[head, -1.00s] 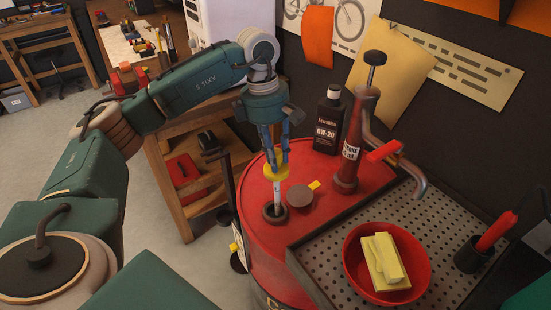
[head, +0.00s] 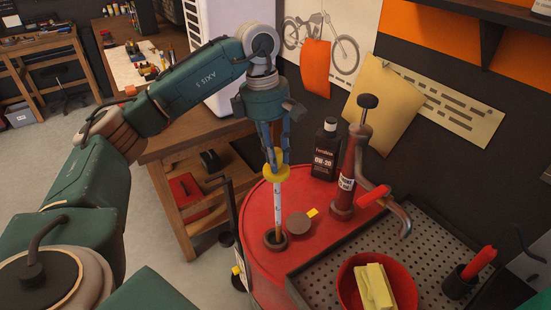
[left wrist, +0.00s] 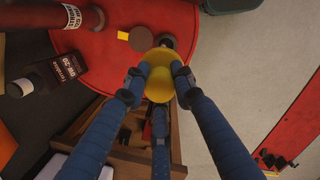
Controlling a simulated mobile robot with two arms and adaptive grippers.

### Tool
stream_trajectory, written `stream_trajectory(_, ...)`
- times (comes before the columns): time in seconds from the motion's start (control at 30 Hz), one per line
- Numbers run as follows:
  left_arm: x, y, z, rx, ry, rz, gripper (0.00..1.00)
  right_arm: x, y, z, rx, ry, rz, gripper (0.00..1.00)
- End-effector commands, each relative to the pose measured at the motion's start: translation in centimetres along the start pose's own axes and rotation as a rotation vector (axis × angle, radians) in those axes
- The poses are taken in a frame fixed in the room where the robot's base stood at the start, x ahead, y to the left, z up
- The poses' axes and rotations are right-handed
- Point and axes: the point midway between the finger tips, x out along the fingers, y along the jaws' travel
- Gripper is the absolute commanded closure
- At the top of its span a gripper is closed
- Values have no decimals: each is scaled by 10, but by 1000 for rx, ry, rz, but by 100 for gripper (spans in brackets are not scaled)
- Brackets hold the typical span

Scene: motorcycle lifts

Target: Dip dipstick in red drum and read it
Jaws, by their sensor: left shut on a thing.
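The dipstick (head: 278,196) has a yellow round grip and a white marked band above a thin brownish lower part. My left gripper (head: 277,160) is shut on its yellow grip, which also shows in the left wrist view (left wrist: 159,88). The dipstick stands upright, with its lower end at the open bung hole (head: 275,241) in the top of the red drum (head: 262,207). The white band is clear of the hole; I cannot tell how deep the tip is. The band's markings are too small to read. My right gripper is not in view.
A round brown cap (head: 299,223) with a yellow tab lies beside the hole. A red hand pump (head: 346,180) and a dark oil bottle (head: 325,150) stand behind. A perforated tray (head: 415,262) at right holds a red bowl (head: 348,295) with yellow cloths.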

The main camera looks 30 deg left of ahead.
Motion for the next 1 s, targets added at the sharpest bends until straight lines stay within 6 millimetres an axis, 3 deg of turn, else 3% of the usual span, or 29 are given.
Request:
stream_trajectory(0.2,-31,0,5,1,-2,2,100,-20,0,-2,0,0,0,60)
stream_trajectory(0.6,-73,0,11,0,-3,3,100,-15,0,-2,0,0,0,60)
stream_trajectory(1.0,-82,-1,12,0,-1,1,100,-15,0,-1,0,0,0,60)
